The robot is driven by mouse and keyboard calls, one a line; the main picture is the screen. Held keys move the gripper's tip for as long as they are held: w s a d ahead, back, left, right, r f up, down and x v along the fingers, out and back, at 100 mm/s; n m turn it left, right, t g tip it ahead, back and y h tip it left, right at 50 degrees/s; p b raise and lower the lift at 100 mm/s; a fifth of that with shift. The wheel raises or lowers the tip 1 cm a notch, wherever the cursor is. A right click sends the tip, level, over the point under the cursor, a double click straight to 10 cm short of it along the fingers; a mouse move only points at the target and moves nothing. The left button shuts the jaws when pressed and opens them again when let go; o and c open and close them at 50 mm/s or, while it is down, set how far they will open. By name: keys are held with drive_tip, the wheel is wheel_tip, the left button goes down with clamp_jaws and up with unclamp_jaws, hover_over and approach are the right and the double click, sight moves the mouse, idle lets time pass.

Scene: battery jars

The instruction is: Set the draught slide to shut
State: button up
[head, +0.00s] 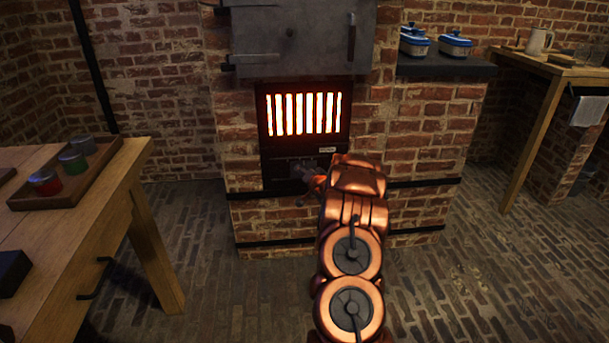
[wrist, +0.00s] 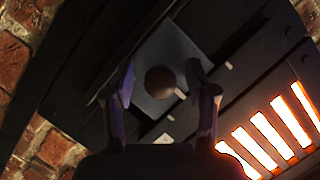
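The draught slide (wrist: 178,50) is a grey plate with a round brown knob (wrist: 159,80), set in a dark metal front below the glowing grate. In the wrist view my gripper (wrist: 161,68) is open, with one finger on each side of the knob and a visible gap to both. The knob's depth between the fingers is hard to judge. In the head view my gripper (head: 303,172) is at the dark panel under the grate, and it and my arm hide most of the slide. The slide's setting cannot be read.
The glowing grate (head: 303,114) is just above my gripper, under a grey metal door (head: 300,40). A small label plate (head: 327,150) is on the stove front. A wooden table (head: 120,170) with a tray of jars (head: 92,180) stands left.

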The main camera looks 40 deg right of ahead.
clamp_jaws()
drive_tip(key=shift+r, duration=0.1)
idle(0.5)
